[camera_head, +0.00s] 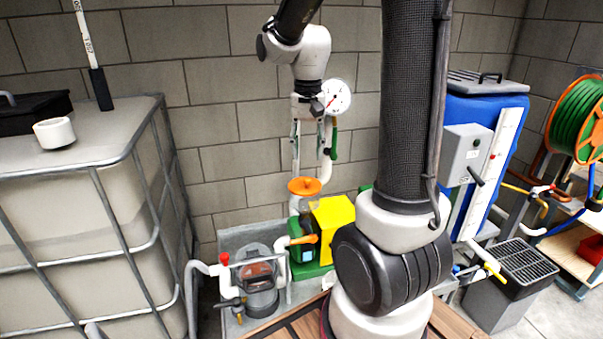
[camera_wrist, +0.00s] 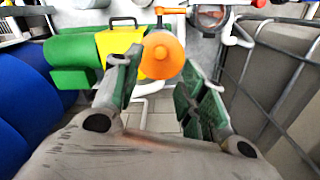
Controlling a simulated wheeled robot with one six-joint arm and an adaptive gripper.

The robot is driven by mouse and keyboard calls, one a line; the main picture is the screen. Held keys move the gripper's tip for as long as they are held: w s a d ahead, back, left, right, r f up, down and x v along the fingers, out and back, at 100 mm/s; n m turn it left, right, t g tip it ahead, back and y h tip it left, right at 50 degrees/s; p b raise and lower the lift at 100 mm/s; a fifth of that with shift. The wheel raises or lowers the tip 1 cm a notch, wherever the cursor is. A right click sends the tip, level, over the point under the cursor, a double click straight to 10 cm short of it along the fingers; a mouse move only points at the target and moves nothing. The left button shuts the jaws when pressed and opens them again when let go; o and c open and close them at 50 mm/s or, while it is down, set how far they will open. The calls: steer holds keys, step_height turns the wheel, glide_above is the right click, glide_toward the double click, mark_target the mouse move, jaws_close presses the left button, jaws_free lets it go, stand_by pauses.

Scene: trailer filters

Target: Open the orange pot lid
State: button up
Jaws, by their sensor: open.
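The orange pot lid (camera_head: 304,187) is a round cap with a raised centre, on top of the pump with a green body (camera_head: 305,256) and yellow cover (camera_head: 332,216). It looks closed and seated. My gripper (camera_head: 309,150) hangs just above the lid, pointing down, with its fingers apart and nothing between them. In the wrist view the lid (camera_wrist: 162,55) shows beyond and between the two green-padded fingers of the gripper (camera_wrist: 164,88), nearer the left finger. I see no contact. The pot under the lid is mostly hidden.
A clear strainer bowl (camera_head: 260,285) and a red-capped white pipe (camera_head: 226,275) stand at the front left. A pressure gauge (camera_head: 337,97) and white pipe rise close behind my gripper. A caged tank (camera_head: 75,210) fills the left; a blue tank (camera_head: 500,140) stands right.

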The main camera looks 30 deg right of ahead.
mark_target(307, 178)
step_height(307, 178, down, 8)
steer(key=shift+r, duration=0.15)
stand_by(0.3)
jaws_close()
